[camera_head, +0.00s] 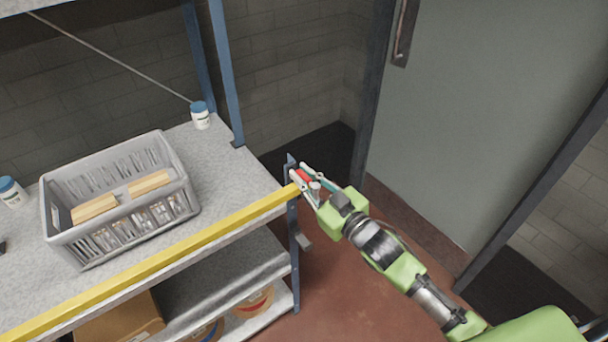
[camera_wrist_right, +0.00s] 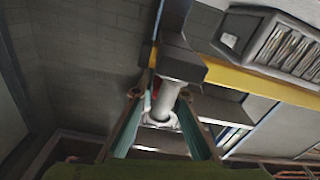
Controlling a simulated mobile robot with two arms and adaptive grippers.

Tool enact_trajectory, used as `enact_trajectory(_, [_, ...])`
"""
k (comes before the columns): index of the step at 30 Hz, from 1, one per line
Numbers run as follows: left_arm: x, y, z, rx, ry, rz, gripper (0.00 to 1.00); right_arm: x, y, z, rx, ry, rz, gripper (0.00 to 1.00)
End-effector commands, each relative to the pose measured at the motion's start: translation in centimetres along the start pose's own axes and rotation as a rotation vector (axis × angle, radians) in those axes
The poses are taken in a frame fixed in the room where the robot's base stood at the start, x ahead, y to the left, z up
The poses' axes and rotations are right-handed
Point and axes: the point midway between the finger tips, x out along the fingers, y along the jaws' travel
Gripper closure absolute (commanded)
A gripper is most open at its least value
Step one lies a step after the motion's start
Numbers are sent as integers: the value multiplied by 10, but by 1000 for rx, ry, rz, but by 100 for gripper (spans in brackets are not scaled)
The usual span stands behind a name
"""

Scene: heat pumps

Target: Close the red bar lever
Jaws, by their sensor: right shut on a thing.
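The red bar lever (camera_head: 304,177) shows as a small red piece at the right end of the yellow bar (camera_head: 170,255), by the shelf's front corner post. My right gripper (camera_head: 306,182) is shut on it, with its fingers on either side. In the right wrist view my gripper (camera_wrist_right: 160,98) has a pale grey cylinder (camera_wrist_right: 168,98) and a sliver of the red lever (camera_wrist_right: 155,88) between its fingers. Most of the lever is hidden by the fingers and the cylinder. The yellow bar lies along the shelf's front edge. My left gripper is out of view.
A grey crate (camera_head: 62,225) with wooden blocks stands on the shelf (camera_head: 235,175), near white jars with blue lids (camera_head: 200,115). A cardboard box (camera_head: 120,320) and buckets (camera_head: 252,303) sit below. A grey door (camera_head: 480,110) is at the right; red-brown floor (camera_head: 350,285) is clear beside the shelf.

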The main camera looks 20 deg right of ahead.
Motion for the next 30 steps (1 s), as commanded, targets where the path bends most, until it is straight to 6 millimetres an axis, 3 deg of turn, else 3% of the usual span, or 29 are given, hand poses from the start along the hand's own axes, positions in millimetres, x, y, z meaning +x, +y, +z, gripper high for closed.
enact_trajectory(2, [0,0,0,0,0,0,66,0,-1,-1,1,4,-1,100])
enact_trajectory(3, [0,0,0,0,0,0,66,0,-1,-1,1,4,-1,80])
enact_trajectory(4, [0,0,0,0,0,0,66,0,-1,-1,1,3,-1,72])
enact_trajectory(5, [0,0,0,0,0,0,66,0,-1,-1,1,3,-1,70])
enact_trajectory(17, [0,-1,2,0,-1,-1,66,-5,-1,1,1,-1,0,70])
enact_trajectory(20, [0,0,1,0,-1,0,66,-16,-1,1,1,-2,0,70])
enact_trajectory(30, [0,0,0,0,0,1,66,-83,-1,2,0,-3,-1,70])
